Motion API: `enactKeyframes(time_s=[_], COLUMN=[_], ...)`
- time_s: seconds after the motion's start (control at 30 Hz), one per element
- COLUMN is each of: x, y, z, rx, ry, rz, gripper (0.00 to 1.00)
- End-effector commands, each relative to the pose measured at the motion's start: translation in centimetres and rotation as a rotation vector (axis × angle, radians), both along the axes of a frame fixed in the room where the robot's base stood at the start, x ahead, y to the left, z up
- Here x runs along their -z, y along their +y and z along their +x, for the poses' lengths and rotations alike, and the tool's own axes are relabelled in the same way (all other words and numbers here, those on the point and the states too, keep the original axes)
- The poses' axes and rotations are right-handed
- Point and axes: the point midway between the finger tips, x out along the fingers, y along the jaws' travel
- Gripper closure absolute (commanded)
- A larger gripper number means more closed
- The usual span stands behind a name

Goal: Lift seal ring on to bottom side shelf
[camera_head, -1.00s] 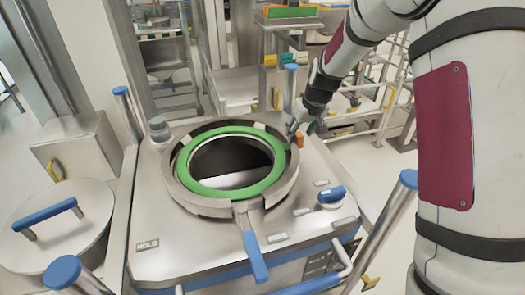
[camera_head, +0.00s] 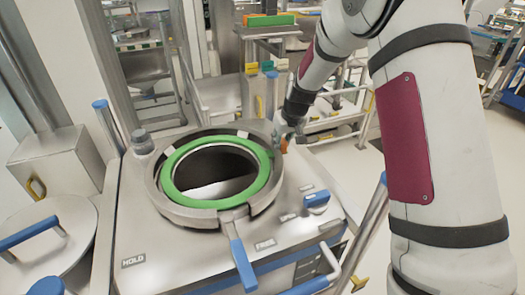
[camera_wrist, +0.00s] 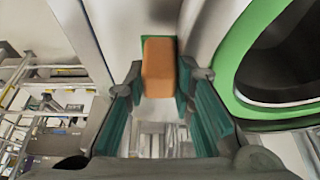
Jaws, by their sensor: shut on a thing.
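The green seal ring (camera_head: 262,180) lies in the round metal collar (camera_head: 157,190) on top of the steel machine. It also shows at the right of the wrist view (camera_wrist: 236,60). My gripper (camera_head: 284,138) is at the collar's far right edge. In the wrist view its teal fingers (camera_wrist: 160,85) are closed about an orange tab (camera_wrist: 158,66) with a green edge. The tab also shows small in the head view (camera_head: 284,146). Whether it joins the ring is hidden. No shelf can be surely told as the bottom side shelf.
A blue lever (camera_head: 242,264) sticks out at the collar's front. A blue-capped post (camera_head: 271,92) stands behind my gripper, and a blue knob (camera_head: 317,199) sits at right. A metal rack (camera_head: 335,118) stands behind. A lidded drum (camera_head: 75,262) is at left.

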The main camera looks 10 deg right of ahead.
Motion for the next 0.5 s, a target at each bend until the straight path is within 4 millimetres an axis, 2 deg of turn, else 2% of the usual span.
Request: enactKeyframes(time_s=[0.23,0.4,0.5], x=[-1.2,-3.5,-3.7], y=[0.0,0.0,1.7], z=[0.1,0.2,-1.5], rx=[-0.001,0.0,-0.005], ry=[-0.003,-0.005,0.001], rz=[-0.001,0.0,0.0], gripper=[1.0,1.0,1.0])
